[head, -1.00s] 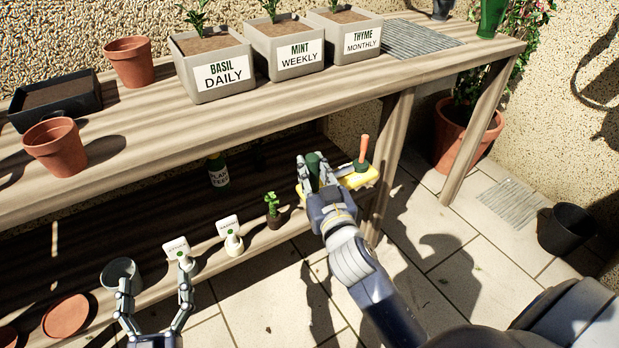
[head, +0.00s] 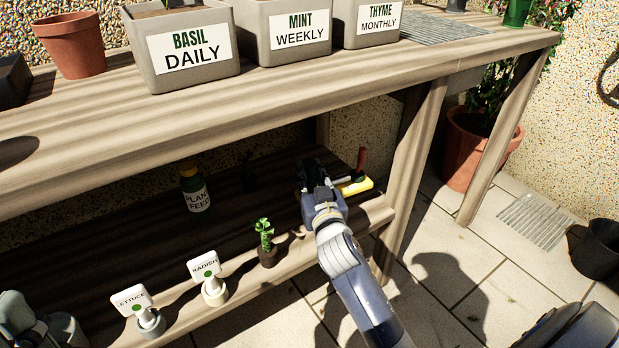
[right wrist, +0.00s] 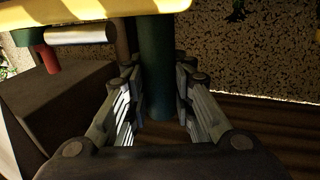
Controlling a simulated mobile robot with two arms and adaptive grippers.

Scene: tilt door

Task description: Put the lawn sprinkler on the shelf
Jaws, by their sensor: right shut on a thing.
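The lawn sprinkler has a yellow body (head: 355,186), a dark green post and a red-orange upright piece (head: 361,159). It is at the right end of the lower shelf (head: 290,245); I cannot tell whether it touches the boards. My right gripper (head: 316,176) is shut on its green post, its fingers on either side of the post (right wrist: 156,65) in the right wrist view. The yellow body (right wrist: 90,12) crosses the top of that view. A grey part at the lower left edge seems to be my left gripper (head: 18,314); its fingers cannot be made out.
A plant feed bottle (head: 196,190), a seedling (head: 265,240) and the radish (head: 208,275) and lettuce (head: 140,310) markers stand on the lower shelf. The tabletop (head: 330,88) overhangs it. A table leg (head: 408,170) rises right of the sprinkler.

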